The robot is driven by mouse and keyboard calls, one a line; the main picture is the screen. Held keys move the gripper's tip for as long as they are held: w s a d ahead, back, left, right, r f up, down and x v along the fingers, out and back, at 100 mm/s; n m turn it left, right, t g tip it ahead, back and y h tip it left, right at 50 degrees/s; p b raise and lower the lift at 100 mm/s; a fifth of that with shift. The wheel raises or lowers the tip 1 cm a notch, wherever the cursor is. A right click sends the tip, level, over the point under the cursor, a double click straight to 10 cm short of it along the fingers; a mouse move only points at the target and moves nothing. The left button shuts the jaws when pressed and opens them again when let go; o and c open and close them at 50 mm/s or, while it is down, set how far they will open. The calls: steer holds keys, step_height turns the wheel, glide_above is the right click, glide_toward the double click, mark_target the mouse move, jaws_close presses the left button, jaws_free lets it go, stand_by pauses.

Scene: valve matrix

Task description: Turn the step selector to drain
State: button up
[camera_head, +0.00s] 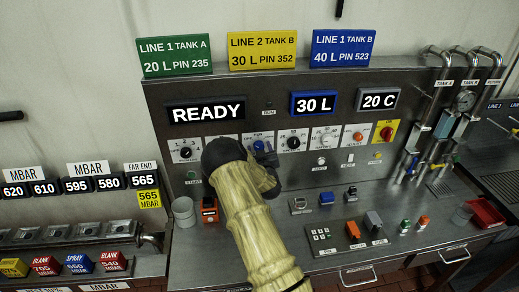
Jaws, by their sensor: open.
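The grey control panel (420,100) carries a row of dials on white plates, and their small labels are too small to read, so I cannot tell which is the step selector. One black dial (185,152) is at the left, another black dial (293,142) right of my arm, and a pale dial (326,139) beside it. A blue knob (258,145) shows just above my gripper. My gripper (268,161) is open close to the panel face, mostly seen from behind. My arm hides part of the dial row, and contact with a knob cannot be told.
Displays read READY (206,113), 30 L (314,103) and 20 C (379,99). A red-on-yellow switch (386,132) is at the right of the row. Grey cup (184,212), small devices and a red tray (485,212) stand on the bench. Pipes (440,100) rise at the right.

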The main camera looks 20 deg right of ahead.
steer(key=c, duration=1)
steer(key=shift+b, duration=0.45)
steer(key=shift+f+m+b, duration=0.1)
steer(key=shift+m+b, duration=9.8)
steer(key=shift+b, duration=2.85)
steer(key=o, duration=1)
